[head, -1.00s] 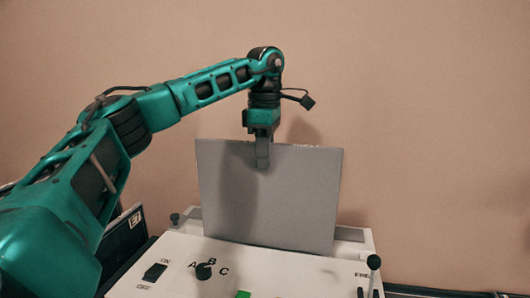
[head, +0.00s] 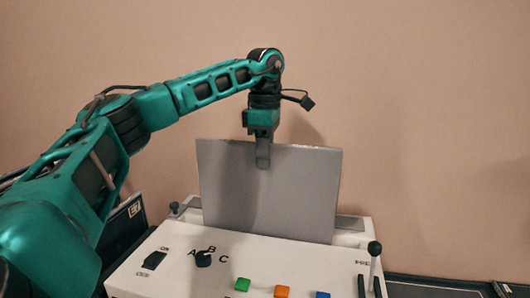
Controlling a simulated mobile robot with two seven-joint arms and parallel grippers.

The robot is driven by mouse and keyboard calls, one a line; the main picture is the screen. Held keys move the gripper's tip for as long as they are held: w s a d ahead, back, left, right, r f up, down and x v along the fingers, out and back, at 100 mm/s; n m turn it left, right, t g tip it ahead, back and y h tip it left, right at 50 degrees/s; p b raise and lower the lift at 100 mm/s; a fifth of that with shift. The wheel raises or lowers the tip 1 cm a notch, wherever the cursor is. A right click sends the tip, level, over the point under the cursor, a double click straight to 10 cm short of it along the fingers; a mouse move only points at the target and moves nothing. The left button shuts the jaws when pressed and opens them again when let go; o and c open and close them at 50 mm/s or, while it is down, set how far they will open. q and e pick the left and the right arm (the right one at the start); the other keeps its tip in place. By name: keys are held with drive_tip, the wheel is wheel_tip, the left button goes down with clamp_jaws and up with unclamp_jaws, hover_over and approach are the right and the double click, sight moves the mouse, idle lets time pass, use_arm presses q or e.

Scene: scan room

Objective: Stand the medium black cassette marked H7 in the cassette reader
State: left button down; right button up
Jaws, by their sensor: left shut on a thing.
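A large flat grey panel (head: 290,195) stands nearly upright at the back of the white reader console (head: 215,272). It appears to be the cassette, with a plain grey face towards me. No H7 mark shows on this face. My left gripper (head: 263,160) points down and is shut on the panel's top edge, left of its middle. The panel's lower edge is hidden behind the console's sloping front, so I cannot tell how it is seated. My right gripper is out of view.
The console has a black switch (head: 154,260), a rotary knob (head: 204,259), a green button (head: 243,284), an orange button (head: 282,291) and a lever (head: 374,250). Another dark cassette (head: 123,228) with a white label stands left of the console, partly behind my left arm.

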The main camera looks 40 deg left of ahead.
sight(265, 181)
use_arm(q)
drive_tip(key=shift+f+b, duration=1.35)
drive_tip(key=shift+f, duration=1.75)
drive_tip(key=c, duration=1.2)
unclamp_jaws()
drive_tip(key=shift+o, duration=1.3)
drive_tip(key=shift+f, duration=0.15)
wheel_tip(265, 181, up, 12)
drive_tip(key=shift+r+p, duration=0.2)
drive_tip(key=shift+p, duration=1.05)
drive_tip(key=shift+r, duration=0.4)
